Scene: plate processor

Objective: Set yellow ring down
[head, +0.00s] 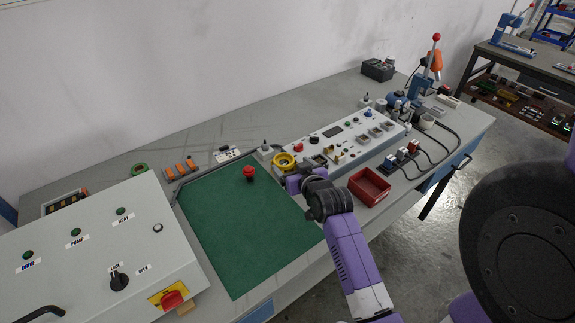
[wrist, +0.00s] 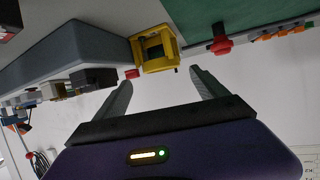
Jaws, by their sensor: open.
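The yellow ring (head: 285,160) is at the left end of the white control panel (head: 345,135), close to the right edge of the green mat (head: 250,230). In the wrist view the yellow ring (wrist: 137,52) looks like a blocky frame with a hollow middle. It is just beyond my fingertips, not clearly between them. My gripper (wrist: 160,78) is open, with a clear gap between its fingers and nothing held. In the head view my gripper (head: 296,180) is right beside the ring, and my wrist hides part of the panel's front. What the ring rests on is hard to tell.
A red mushroom-shaped knob (head: 249,173) stands on the mat, left of the ring. A red bin (head: 370,187) is to the right of my wrist. A large grey cabinet (head: 95,255) fills the near left. Most of the green mat is clear.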

